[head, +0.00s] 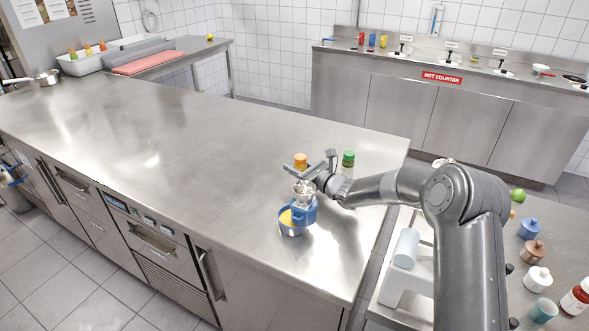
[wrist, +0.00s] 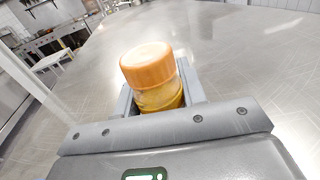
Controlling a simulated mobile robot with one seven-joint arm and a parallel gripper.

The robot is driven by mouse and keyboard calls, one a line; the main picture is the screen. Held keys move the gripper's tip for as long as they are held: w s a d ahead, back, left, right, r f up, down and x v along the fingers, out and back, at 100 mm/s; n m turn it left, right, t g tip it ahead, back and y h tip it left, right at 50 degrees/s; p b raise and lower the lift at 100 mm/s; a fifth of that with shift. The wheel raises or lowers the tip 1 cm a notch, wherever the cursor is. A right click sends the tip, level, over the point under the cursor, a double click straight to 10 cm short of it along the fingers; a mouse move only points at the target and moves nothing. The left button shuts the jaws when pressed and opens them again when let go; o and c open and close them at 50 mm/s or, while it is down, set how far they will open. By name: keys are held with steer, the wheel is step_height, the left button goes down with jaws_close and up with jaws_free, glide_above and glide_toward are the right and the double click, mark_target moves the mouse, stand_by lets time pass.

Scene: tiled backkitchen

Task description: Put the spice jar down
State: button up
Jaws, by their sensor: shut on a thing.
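The spice jar with an orange lid (head: 300,159) is between the fingers of my gripper (head: 311,165), over the near right part of the steel counter (head: 190,130). In the wrist view, the jar (wrist: 155,72) stands between the two grey fingers, its orange lid facing up and its yellowish body below. My gripper (wrist: 160,98) is shut on it. The jar's base is hidden, so I cannot tell whether it touches the counter. A second jar with a green lid (head: 348,158) stands just right of my gripper.
A side table at right holds several small pots (head: 530,229) and a red bottle (head: 577,297). The counter's left and middle are clear.

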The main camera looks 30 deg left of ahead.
mark_target(305, 159)
steer(key=shift+f, duration=0.6)
steer(key=shift+f, duration=0.15)
steer(key=o, duration=1.1)
steer(key=v, duration=0.2)
steer(key=r+v, duration=0.1)
steer(key=v, duration=0.2)
steer(key=shift+d, duration=0.15)
step_height(305, 159, up, 5)
steer(key=shift+f, duration=0.1)
steer(key=shift+r, duration=0.75)
